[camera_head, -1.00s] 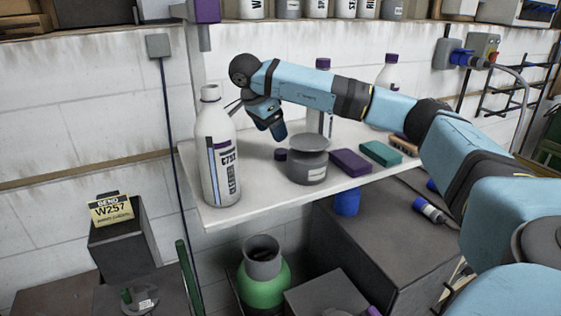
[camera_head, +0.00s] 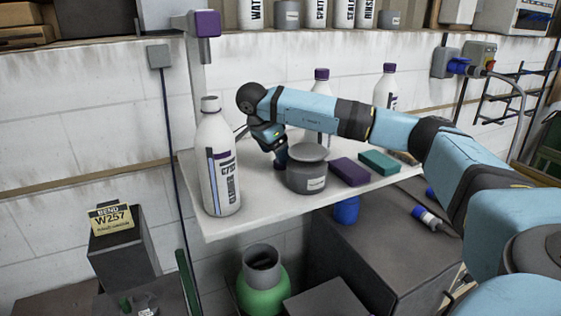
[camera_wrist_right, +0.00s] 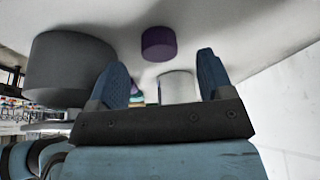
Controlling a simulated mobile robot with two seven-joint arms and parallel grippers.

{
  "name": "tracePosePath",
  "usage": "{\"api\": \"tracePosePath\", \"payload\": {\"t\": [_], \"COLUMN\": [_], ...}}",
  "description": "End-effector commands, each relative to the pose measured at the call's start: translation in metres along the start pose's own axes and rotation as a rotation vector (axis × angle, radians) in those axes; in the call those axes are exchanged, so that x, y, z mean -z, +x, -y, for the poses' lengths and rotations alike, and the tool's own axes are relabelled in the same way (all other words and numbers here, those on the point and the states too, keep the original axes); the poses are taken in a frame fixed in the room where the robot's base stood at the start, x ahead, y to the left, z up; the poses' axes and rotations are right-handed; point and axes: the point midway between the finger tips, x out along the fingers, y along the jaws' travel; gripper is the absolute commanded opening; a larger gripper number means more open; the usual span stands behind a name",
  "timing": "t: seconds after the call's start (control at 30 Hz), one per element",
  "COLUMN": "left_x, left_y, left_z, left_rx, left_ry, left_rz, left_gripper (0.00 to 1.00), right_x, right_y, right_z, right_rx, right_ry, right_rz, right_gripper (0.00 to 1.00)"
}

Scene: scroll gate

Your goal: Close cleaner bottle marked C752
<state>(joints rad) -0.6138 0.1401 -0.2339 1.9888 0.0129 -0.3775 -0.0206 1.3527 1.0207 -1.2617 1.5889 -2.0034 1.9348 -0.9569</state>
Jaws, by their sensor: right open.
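The white cleaner bottle marked C752 (camera_head: 218,165) stands upright at the left end of the white shelf (camera_head: 262,212). Its narrow neck shows no purple cap. A small dark purple cap (camera_head: 279,168) lies on the shelf between this bottle and a grey jar, partly hidden by my right gripper in the head view. My right gripper (camera_head: 281,157) is just above the cap. In the right wrist view, the gripper (camera_wrist_right: 162,76) is open and empty, and the cap (camera_wrist_right: 158,43) shows beyond the gap between its fingers. My left gripper is not in view.
A purple block (camera_head: 349,172) and a teal block (camera_head: 380,162) lie farther right. Purple-capped bottles (camera_head: 385,88) stand behind. The shelf is clear between the C752 bottle and the cap.

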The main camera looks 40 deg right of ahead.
Motion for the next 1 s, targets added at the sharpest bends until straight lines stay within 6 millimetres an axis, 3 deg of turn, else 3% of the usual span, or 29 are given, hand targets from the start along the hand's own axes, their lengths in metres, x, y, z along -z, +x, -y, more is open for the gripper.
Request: {"api": "tracePosePath", "payload": {"t": [0.2, 0.57, 0.63, 0.8, 1.0], "left_x": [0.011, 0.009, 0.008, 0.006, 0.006], "left_y": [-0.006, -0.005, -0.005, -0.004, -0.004], "left_z": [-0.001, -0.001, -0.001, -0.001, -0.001], "left_rx": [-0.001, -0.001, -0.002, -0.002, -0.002], "left_ry": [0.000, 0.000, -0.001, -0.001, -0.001], "left_rz": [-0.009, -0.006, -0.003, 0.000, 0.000], "left_gripper": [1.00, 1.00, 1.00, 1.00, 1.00], "right_x": [0.001, 0.000, 0.000, 0.000, 0.000], "right_y": [0.027, 0.030, 0.030, 0.030, 0.030], "right_z": [-0.001, -0.001, -0.001, -0.001, -0.001], "right_rx": [-0.002, -0.001, -0.001, -0.001, -0.001], "right_ry": [0.001, 0.001, 0.001, 0.001, 0.001], "right_rz": [-0.001, 0.000, 0.000, 0.000, 0.000], "right_gripper": [0.74, 0.74, 0.65, 0.25, 0.18]}}
